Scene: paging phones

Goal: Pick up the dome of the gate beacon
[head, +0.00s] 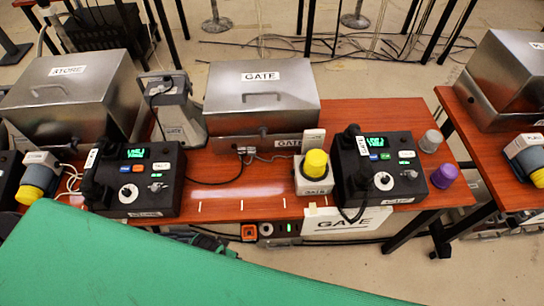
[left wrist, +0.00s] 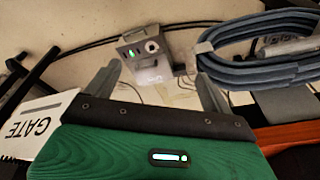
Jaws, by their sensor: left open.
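The gate beacon (head: 313,178) stands upright on the red-brown table, a white base labelled GATE. Its yellow dome (head: 315,163) sits on top, left of the black gate phone (head: 378,170). My left gripper (left wrist: 158,75) shows in the left wrist view as two grey fingers spread apart, with nothing between them. That view shows the floor, a GATE sign and a grey socket box, but no dome. The gripper's fingers cannot be made out in the head view. My right gripper is in neither view.
A clear grey dome (head: 431,140) and a purple dome (head: 444,176) stand right of the gate phone. A metal GATE box (head: 262,95) is behind. The GATE sign (left wrist: 40,125) hangs at the front edge. A coiled blue-grey cable (left wrist: 262,40) shows in the wrist view.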

